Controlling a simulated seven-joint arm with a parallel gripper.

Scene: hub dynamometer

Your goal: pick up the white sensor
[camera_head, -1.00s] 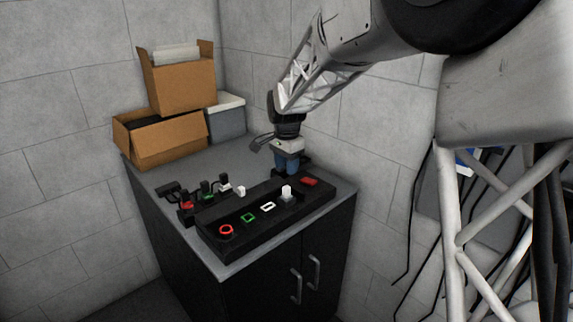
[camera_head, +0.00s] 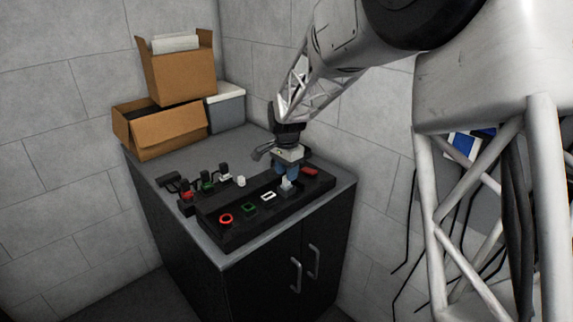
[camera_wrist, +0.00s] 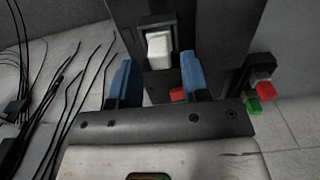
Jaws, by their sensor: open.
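A white block (camera_head: 286,185), which looks like the white sensor, stands upright on the black panel (camera_head: 237,233). In the wrist view the white block (camera_wrist: 158,46) shows in the gap between my blue fingers. My gripper (camera_head: 287,172) points down at the block in the head view, its fingers just behind or above it. In the wrist view my gripper (camera_wrist: 157,60) is open, with one finger on each side of the block in the picture. I cannot tell whether either finger touches it. Another small white piece (camera_head: 241,181) sits behind the panel.
A red pad (camera_head: 311,171), white frame (camera_head: 268,196), green frame (camera_head: 250,208) and red ring (camera_head: 226,219) are on the panel. Small connectors (camera_head: 207,184) stand behind it at left. Cardboard boxes (camera_head: 175,80) and a grey bin (camera_head: 226,110) fill the back.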

